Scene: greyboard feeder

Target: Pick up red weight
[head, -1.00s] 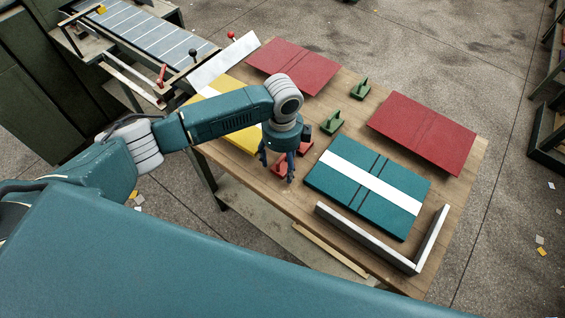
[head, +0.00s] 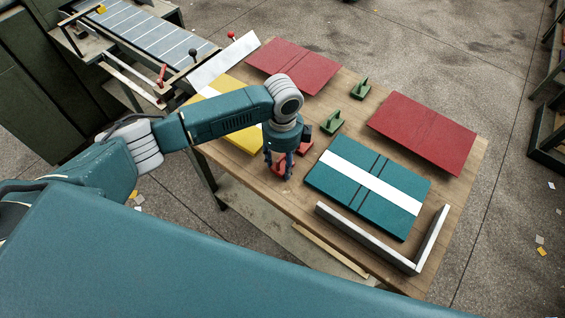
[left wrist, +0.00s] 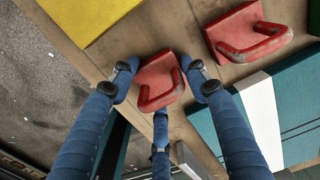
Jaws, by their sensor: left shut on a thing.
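My left gripper (head: 279,168) points down over the near edge of the wooden table and is shut on a red weight (head: 283,171). In the left wrist view this weight (left wrist: 160,84), a block with a loop handle, sits between the blue fingers (left wrist: 163,88). I cannot tell whether it is clear of the tabletop. A second red weight (left wrist: 250,32) lies just beside it in the wrist view, and in the head view it is partly hidden behind the gripper. My right gripper is not in view.
The table (head: 335,240) also bears a teal board with a white strip (head: 335,185), two red boards (head: 295,66) (head: 422,132), a yellow board (head: 240,138), two green weights (head: 331,122) (head: 360,88) and a pale corner fence (head: 365,238). A feeder (head: 145,38) stands at back left.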

